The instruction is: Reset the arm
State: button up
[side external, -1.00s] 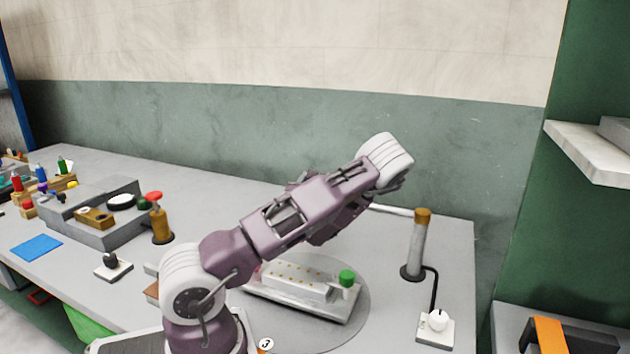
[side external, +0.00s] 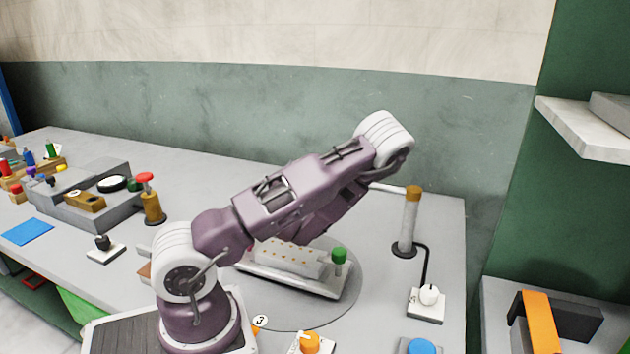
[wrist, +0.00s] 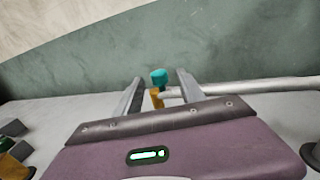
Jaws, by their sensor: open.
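My arm is purple with white joints. It rises from its base at the front of the grey table and bends at a high white joint over the right side. My gripper (wrist: 159,77) shows in the wrist view with its two grey fingers apart. A teal knob (wrist: 158,76) on an orange-brown post (wrist: 157,97) appears between the fingers, seemingly beyond them; I see no contact. In the side view my gripper is hidden behind the arm.
A pale block (side external: 292,259) with a green knob (side external: 339,254) lies on a round plate under my arm. An orange-topped post (side external: 410,220) stands right of it. A grey fixture (side external: 105,208) and a red-topped post (side external: 151,205) stand left. A blue sheet (side external: 27,231) lies flat.

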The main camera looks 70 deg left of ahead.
jog(key=s+d+r+n+g, duration=0.2)
jog(key=s+r+n+g, duration=0.2)
jog(key=s+n+g, duration=0.4)
jog(key=s+d+r+n+g, duration=0.35)
jog(key=s+n+g, duration=0.25)
jog(key=s+n, duration=0.4)
jog(key=s+d+f+n+h, duration=0.35)
jog(key=d+h, duration=0.35)
jog(key=d, duration=0.3)
jog(key=w+d+r+n+t+h, duration=0.1)
jog(key=w+d+t+h, duration=0.1)
jog(key=d, duration=0.5)
jog(key=w+d+r+t+h, duration=0.2)
jog(key=d+t+h, duration=0.1)
jog(key=d+t, duration=0.2)
jog(key=w+d+r+n+t+h, duration=0.1)
jog(key=w+d+r+t+h, duration=0.1)
jog(key=d, duration=0.6)
jog(key=shift+w+d+n+t+h, duration=0.3)
jog(key=shift+n+t+h, duration=0.05)
jog(key=shift+t+h, duration=0.35)
